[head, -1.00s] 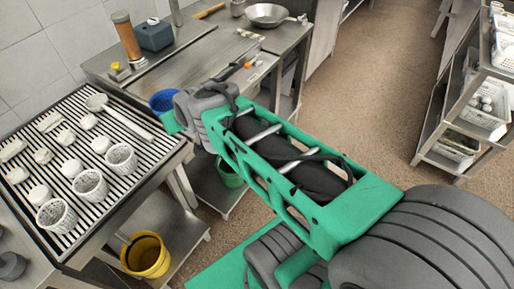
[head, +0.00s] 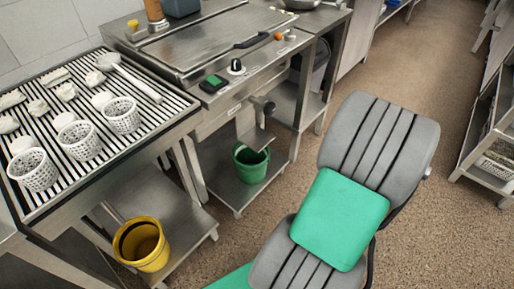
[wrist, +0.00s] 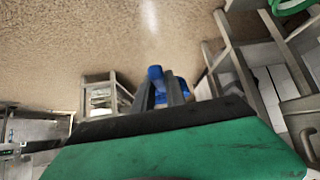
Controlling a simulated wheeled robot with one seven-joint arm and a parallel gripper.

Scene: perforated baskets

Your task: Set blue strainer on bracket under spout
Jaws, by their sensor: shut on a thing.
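My gripper (wrist: 163,92) shows in the wrist view as two grey fingers, shut on the blue strainer (wrist: 156,73). Only small blue parts of the strainer show around the fingers. The head view shows neither the fingers nor the strainer. In the head view the spout (head: 264,107) sticks out of the front of the steel appliance. The metal bracket (head: 256,139) is below it and looks empty. A green bucket (head: 250,165) stands beneath, on the lower shelf.
The steel appliance (head: 215,50) is at the centre back. A slatted rack (head: 150,125) with several white perforated baskets is at left. A yellow bucket (head: 141,245) stands low on a shelf. Open floor (head: 300,190) lies right of the green bucket; shelving (head: 490,150) is at far right.

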